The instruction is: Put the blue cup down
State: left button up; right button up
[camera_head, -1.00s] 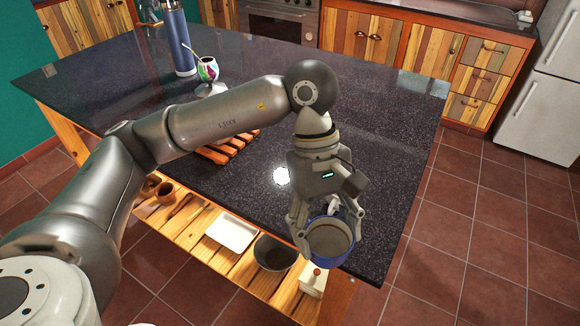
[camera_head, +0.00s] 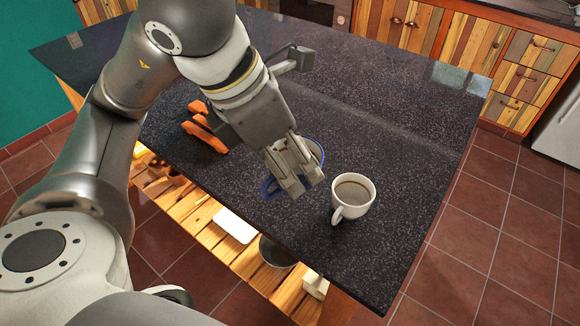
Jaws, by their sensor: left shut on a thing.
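The blue cup (camera_head: 318,148) is mostly hidden behind my left gripper (camera_head: 301,184). Only part of its rim and a blue curve at its left, perhaps the handle, show around the fingers. My left gripper is shut on the blue cup, over the dark speckled countertop (camera_head: 400,150). I cannot tell whether the cup touches the counter. My right gripper is not in view.
A white cup (camera_head: 366,205) with brown liquid stands upright close to the right of my left gripper. The counter's right part is clear. Below the front edge is a wooden shelf (camera_head: 187,212).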

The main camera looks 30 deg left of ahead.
pick_arm(q)
jog(key=shift+w+a+p, duration=0.1)
jog(key=shift+a+p, duration=0.1)
jog(key=shift+p, duration=0.1)
jog(key=shift+w+a+f+p, duration=0.25)
jog(key=shift+w+a+p, duration=0.35)
jog(key=shift+p, duration=0.3)
jog(key=w+a+f, duration=0.2)
jog(key=w+f, duration=0.1)
jog(key=w+a+f, duration=0.2)
jog(key=w+a, duration=0.1)
jog(key=w+a+f, duration=0.2)
jog(key=f, duration=0.1)
jog(key=shift+w+a+f+b, duration=0.15)
jog(key=shift+w+f+b, duration=0.2)
jog(key=shift+w, duration=0.05)
jog(key=f, duration=0.3)
jog(key=shift+w+a+f+p, duration=0.1)
jog(key=shift+w+a+p, duration=0.1)
jog(key=shift+p, duration=0.15)
jog(key=shift+f, duration=0.2)
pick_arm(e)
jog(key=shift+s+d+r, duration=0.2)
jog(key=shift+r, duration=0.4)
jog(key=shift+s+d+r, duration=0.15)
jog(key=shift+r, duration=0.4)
